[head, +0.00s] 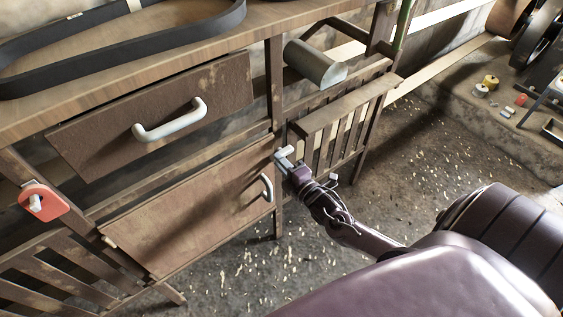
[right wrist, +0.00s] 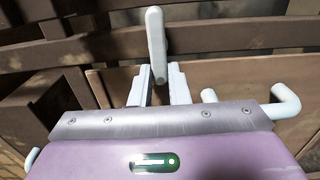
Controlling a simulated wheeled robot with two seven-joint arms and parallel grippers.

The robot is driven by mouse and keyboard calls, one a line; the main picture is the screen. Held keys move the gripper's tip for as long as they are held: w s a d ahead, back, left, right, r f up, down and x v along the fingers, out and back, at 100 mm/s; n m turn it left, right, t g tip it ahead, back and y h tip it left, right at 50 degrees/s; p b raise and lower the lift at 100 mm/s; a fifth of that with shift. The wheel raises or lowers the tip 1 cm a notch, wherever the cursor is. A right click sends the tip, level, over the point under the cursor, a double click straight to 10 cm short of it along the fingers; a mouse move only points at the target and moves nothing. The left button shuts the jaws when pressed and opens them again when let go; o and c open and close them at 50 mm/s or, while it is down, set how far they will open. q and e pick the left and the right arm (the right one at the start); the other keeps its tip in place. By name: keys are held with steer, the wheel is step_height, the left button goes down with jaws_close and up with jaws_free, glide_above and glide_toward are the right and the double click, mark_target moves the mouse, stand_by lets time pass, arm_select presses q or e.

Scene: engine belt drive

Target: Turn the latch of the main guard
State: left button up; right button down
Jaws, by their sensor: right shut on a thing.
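The main guard appears to be the brown lower panel (head: 195,208) of the wooden bench, with a pale handle (head: 267,187) near its right edge. A pale latch (head: 283,153) sits by the panel's upper right corner. My right gripper (head: 288,163) is at the latch, its arm coming in from the lower right. In the right wrist view, the latch lever (right wrist: 155,35) stands roughly upright between the two fingers (right wrist: 158,80), which are shut on it. The fingers hide its lower end. The handle also shows at the right of that view (right wrist: 287,103). My left gripper is out of view.
A drawer (head: 190,92) with a pale handle (head: 170,121) is above the panel. A red plate with a white knob (head: 42,201) is at the left. A black belt (head: 150,48) lies on the bench top. A slatted wooden frame (head: 340,127) stands right of the latch.

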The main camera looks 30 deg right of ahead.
stand_by(0.4)
steer(key=c, duration=1.4)
jaws_free()
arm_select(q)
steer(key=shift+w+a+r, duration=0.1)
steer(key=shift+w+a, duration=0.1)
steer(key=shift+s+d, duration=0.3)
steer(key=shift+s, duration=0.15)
arm_select(e)
steer(key=s, duration=0.7)
steer(key=shift+s+d, duration=0.3)
steer(key=shift+s, duration=0.05)
